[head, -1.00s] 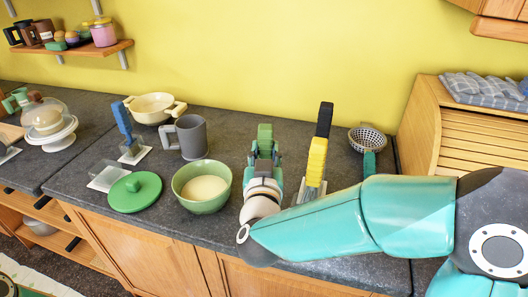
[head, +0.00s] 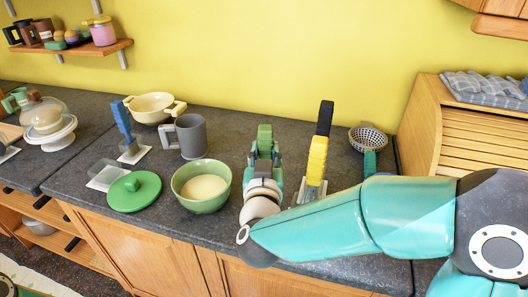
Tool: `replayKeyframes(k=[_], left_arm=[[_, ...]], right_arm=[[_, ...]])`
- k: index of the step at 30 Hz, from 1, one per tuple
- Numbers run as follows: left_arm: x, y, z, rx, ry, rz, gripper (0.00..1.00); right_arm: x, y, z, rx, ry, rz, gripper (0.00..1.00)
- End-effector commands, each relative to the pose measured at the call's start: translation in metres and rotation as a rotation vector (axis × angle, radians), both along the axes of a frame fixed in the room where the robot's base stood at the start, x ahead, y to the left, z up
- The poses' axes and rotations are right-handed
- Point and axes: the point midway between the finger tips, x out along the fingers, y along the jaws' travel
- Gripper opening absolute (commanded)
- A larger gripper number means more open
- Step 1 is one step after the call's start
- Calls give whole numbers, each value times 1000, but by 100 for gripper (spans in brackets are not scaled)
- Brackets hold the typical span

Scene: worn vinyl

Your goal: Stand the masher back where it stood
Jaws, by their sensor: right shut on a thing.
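My right gripper (head: 264,150) is upright over the counter, between a green bowl and a black-and-yellow handle. It is shut on a green-handled tool, which I take to be the masher (head: 265,132); only the top of its green handle shows above the fingers. Its lower end is hidden by my gripper and wrist, so I cannot tell whether it touches the counter.
The green bowl (head: 205,187) with pale contents stands close left of my gripper. The black-and-yellow-handled tool (head: 318,155) stands close right. A grey mug (head: 192,137), green lid (head: 135,192), blue-handled tool (head: 124,122) and strainer (head: 368,140) stand around. A wooden roll-top box (head: 480,135) is at right.

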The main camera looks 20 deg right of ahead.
Motion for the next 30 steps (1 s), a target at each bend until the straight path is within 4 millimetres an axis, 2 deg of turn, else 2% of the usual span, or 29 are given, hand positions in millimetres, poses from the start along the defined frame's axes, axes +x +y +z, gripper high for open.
replayKeyframes(k=[24,25,30], left_arm=[[0,0,-7,0,0,0,92],[0,0,-7,0,0,0,92],[0,0,-7,0,0,0,92]], right_arm=[[0,0,-7,0,-2,1,0],[0,0,-7,0,-2,1,33],[0,0,-7,0,-2,1,61]])
